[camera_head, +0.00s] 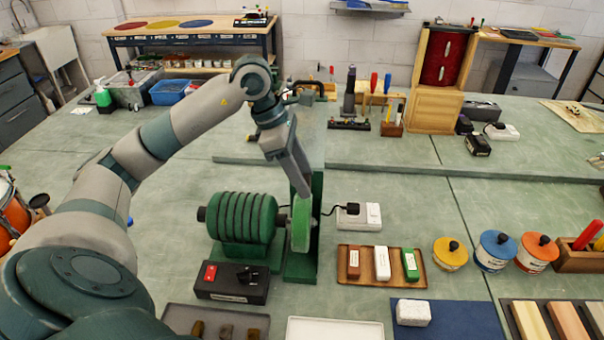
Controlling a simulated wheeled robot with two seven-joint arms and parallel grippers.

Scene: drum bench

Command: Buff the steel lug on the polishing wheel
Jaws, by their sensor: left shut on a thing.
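The polishing wheel (301,224) is a pale disc with a green side, upright on the right end of a green ribbed motor (243,218). My left gripper (304,178) points down just above the top of the wheel, close to its upper edge. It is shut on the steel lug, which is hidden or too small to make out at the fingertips. I cannot tell whether the lug touches the wheel. A black switch box (230,295) with a red switch stands in front of the motor. My right gripper is not in view.
A wooden tray (381,281) with brown, white and green bars lies right of the wheel. A grey tray (175,318) with small dark pieces and a white tray (335,330) lie in front. Lidded tins, including a yellow one (450,255), stand at right. The bench left of the motor is clear.

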